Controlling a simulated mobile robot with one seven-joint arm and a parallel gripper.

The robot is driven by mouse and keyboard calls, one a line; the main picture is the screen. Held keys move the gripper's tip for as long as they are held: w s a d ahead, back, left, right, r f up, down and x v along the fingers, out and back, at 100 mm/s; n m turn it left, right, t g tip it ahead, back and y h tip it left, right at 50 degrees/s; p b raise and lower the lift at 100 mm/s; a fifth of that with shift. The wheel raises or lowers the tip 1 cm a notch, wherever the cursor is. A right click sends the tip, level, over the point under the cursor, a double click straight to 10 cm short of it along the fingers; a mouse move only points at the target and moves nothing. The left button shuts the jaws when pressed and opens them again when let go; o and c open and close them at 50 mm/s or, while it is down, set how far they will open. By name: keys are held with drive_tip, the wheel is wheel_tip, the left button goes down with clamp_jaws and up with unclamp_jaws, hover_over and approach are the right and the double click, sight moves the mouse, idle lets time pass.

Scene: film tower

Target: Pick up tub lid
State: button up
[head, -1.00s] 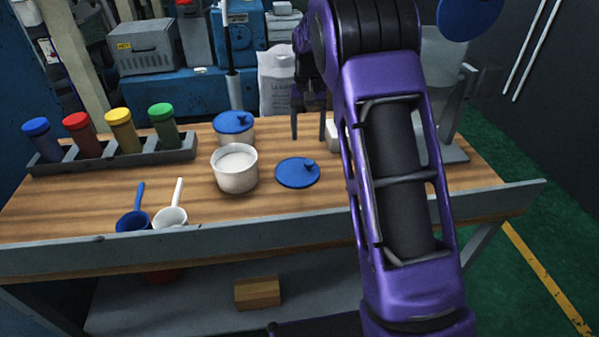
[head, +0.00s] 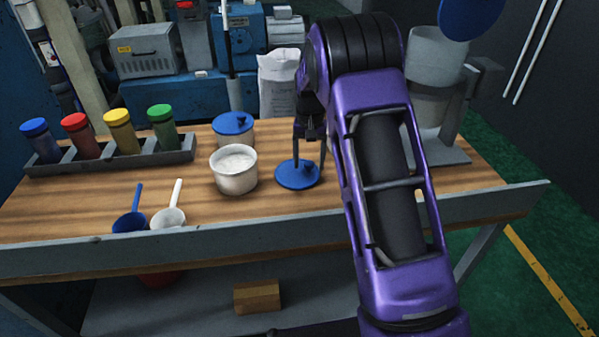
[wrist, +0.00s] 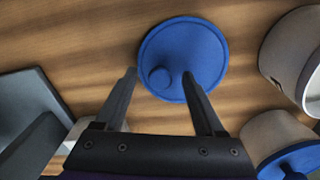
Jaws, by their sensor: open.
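The tub lid (head: 290,178) is a flat blue disc with a small round knob. It lies on the wooden table, right of an open white tub (head: 234,172) holding white contents. In the wrist view the lid (wrist: 205,50) shows at top centre, its knob (wrist: 159,77) toward its lower left. My gripper (head: 309,164) is open and empty, pointing down at the lid. In the wrist view my gripper (wrist: 160,74) has its fingertips on either side of the knob, the right one over the lid and the left at its edge. I cannot tell whether they touch it.
A second tub (head: 235,133) with a blue lid stands behind the open tub. A rack (head: 110,156) of coloured jars is at the left. Two scoops, blue (head: 131,221) and white (head: 169,216), lie near the raised front edge (head: 270,226). A grey stand is at the right.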

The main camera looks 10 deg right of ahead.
clamp_jaws()
